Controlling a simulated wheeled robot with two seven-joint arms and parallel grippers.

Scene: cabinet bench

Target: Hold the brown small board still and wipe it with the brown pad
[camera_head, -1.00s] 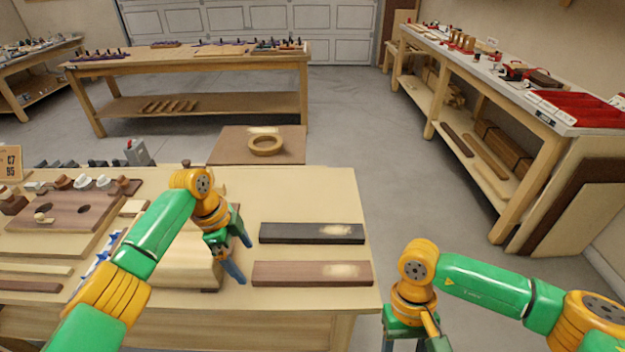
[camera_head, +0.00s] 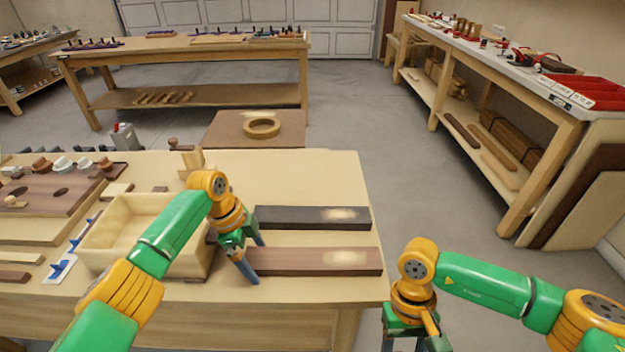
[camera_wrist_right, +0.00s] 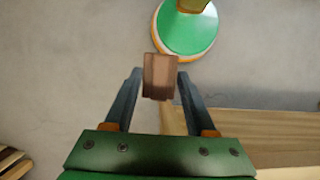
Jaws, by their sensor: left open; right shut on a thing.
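The brown small board (camera_head: 320,262) lies flat near the front edge of the bench, with a pale patch towards its right end. My left gripper (camera_head: 257,262) is open at the board's left end, its fingers overlapping that end in the head view. I cannot tell whether they touch it. My right gripper (camera_wrist_right: 160,80) is shut on the brown pad (camera_wrist_right: 160,76), a small block between its fingertips in the right wrist view. In the head view the right gripper is at the bottom, right of the bench, with its fingertips and the pad out of frame.
A dark board (camera_head: 290,218) with a pale patch lies just behind the brown one. An open wooden box (camera_head: 115,235) stands on the left, partly behind my left arm. A wooden ring (camera_head: 262,127) rests on a brown panel behind the bench.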

